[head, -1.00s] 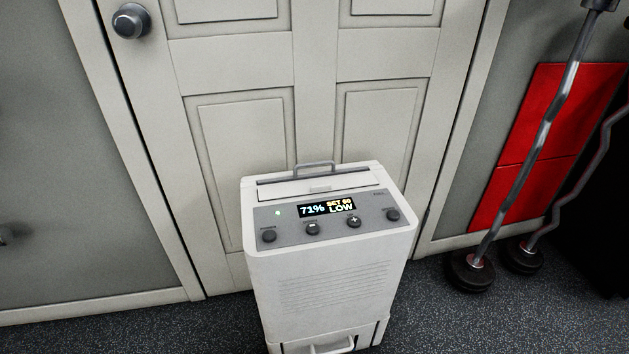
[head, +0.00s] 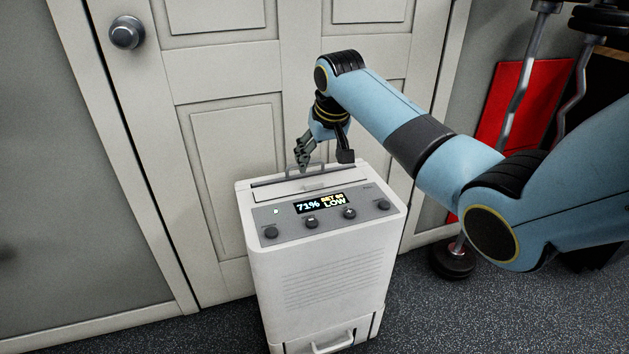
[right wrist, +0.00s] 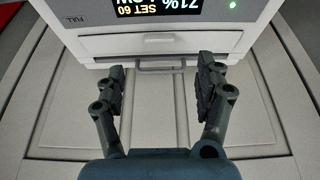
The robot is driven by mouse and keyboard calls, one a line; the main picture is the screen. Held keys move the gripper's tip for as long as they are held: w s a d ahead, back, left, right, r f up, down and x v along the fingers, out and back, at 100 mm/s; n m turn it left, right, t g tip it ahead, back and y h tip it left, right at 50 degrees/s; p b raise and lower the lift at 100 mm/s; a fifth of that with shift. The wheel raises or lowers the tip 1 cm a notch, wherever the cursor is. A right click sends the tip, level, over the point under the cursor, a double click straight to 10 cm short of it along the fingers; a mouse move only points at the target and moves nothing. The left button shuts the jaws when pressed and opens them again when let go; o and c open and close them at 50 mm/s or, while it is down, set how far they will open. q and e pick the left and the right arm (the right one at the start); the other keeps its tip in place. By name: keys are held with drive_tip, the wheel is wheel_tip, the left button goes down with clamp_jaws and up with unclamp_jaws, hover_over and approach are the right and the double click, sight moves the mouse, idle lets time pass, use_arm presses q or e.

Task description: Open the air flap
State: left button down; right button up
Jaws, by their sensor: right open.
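A white dehumidifier (head: 320,285) stands on the floor in front of a door. Its air flap (head: 284,190) is a pale panel with a small tab, lying flat on the top behind the grey control panel. The flap also shows in the right wrist view (right wrist: 115,46). My right gripper (head: 323,160) is open and empty above the back edge of the top. In the right wrist view my right gripper's fingers (right wrist: 162,78) stand spread on either side of the carry handle (right wrist: 160,69), just short of the flap. My left gripper is not in view.
The control panel (head: 262,216) carries several knobs or buttons and a display (head: 320,203) reading 71% and LOW. The panelled door (head: 225,130) is close behind the dehumidifier. Bars and a red panel (head: 520,95) stand at the right, partly behind my arm.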

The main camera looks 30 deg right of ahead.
sight(314, 183)
drive_tip(key=b+x, duration=0.3)
drive_tip(key=x, duration=0.4)
drive_tip(key=shift+w+d+f, duration=0.1)
drive_tip(key=shift+w+f, duration=0.05)
drive_tip(key=shift+w, duration=0.05)
drive_tip(key=shift+b+x, duration=0.8)
drive_tip(key=shift+x, duration=0.4)
drive_tip(key=shift+w+f, duration=0.3)
drive_tip(key=shift+f, duration=0.15)
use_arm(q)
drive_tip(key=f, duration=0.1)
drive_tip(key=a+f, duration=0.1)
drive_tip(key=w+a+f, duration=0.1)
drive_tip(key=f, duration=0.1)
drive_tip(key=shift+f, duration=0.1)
